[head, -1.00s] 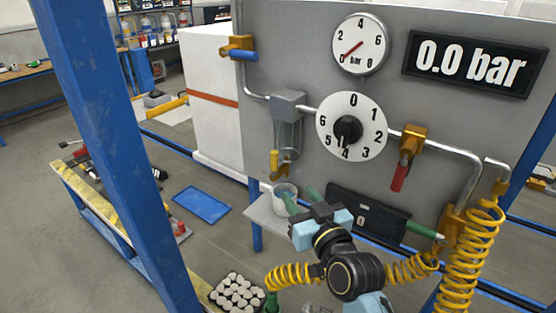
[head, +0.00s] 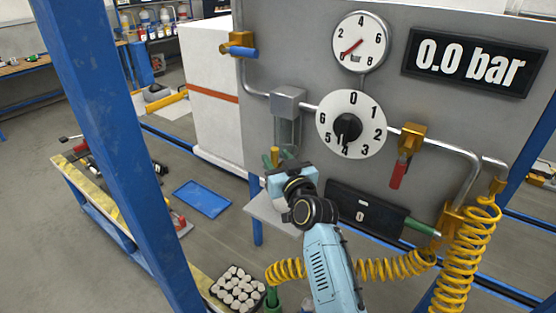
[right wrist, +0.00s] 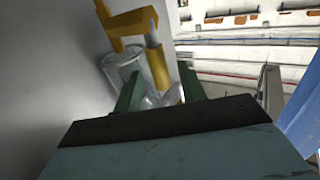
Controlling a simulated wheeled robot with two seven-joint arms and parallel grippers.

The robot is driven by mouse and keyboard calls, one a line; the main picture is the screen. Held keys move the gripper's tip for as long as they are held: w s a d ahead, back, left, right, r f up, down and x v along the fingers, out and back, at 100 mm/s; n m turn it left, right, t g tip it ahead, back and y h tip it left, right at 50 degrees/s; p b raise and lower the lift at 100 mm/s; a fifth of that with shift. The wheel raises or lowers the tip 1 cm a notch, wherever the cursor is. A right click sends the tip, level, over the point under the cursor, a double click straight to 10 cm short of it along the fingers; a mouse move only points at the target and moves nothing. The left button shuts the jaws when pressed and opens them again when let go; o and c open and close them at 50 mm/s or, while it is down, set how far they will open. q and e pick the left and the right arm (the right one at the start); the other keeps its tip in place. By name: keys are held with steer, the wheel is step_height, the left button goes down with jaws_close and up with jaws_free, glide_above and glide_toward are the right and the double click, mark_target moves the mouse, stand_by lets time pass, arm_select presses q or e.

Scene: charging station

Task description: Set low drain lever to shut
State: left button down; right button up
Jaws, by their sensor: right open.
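The low drain lever (head: 275,156) is a small yellow handle below the clear bowl (head: 287,130) on the grey panel, at the middle of the head view. My right gripper (head: 283,160) is open, its green fingers beside the lever; my wrist hides part of them. In the right wrist view, the yellow lever (right wrist: 156,62) shows beyond and between the two finger tips, pointing down. I cannot tell whether a finger touches it. A clear, cylindrical vessel (right wrist: 160,75) shows behind it. The cup under the drain is hidden in the head view. My left gripper is not in view.
A blue-handled valve (head: 241,48), a red-handled valve (head: 399,170), the dial (head: 350,125) and gauge (head: 360,43) are on the panel. A yellow coiled hose (head: 468,255) hangs at right. A small shelf (head: 270,212) lies below my gripper. A blue post (head: 105,130) stands at left.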

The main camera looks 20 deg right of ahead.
steer(key=shift+c, duration=0.3)
jaws_close()
